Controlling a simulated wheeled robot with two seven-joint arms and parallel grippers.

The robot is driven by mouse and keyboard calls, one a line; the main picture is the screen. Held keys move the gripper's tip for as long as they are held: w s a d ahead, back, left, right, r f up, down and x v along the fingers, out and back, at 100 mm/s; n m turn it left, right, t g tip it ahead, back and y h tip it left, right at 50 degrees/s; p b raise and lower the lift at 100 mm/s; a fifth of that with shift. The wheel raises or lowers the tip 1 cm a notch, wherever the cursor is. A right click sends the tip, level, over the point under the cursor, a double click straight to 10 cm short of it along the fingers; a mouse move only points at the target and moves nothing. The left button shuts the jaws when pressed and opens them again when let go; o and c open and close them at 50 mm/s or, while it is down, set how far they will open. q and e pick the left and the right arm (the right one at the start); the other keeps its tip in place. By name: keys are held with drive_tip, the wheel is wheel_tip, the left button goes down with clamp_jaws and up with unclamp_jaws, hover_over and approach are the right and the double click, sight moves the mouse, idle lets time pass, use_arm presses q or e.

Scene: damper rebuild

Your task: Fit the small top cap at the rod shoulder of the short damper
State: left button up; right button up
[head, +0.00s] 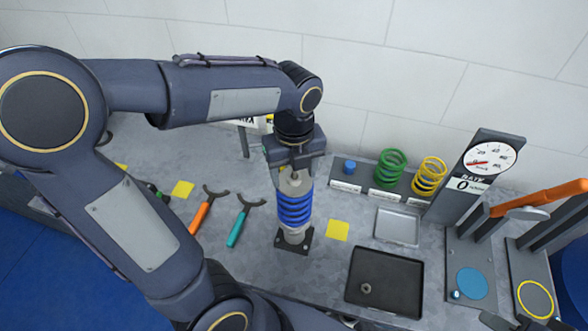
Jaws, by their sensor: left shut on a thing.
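The short damper (294,208) stands upright on a dark square base plate, with a blue coil spring around its body. My left gripper (291,171) points down directly over its top end and is shut. The small top cap is between its jaws, but the fingers hide most of it. A pale grey collar shows just under the fingers at the spring's top. I cannot tell whether the cap touches the rod shoulder. My right gripper is out of view.
A black tray (385,284) holds a small grey ring part (366,288). A green spring (391,168) and a yellow spring (429,176) stand on the back rack. An orange-handled tool (203,212) and a teal-handled tool (240,222) lie left of the damper. A gauge stand (478,175) rises at right.

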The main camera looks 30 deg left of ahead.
use_arm(q)
drive_tip(key=o, duration=1.1)
wheel_tip(320, 180, up, 8)
drive_tip(key=shift+f, duration=0.1)
drive_tip(key=shift+s, duration=0.1)
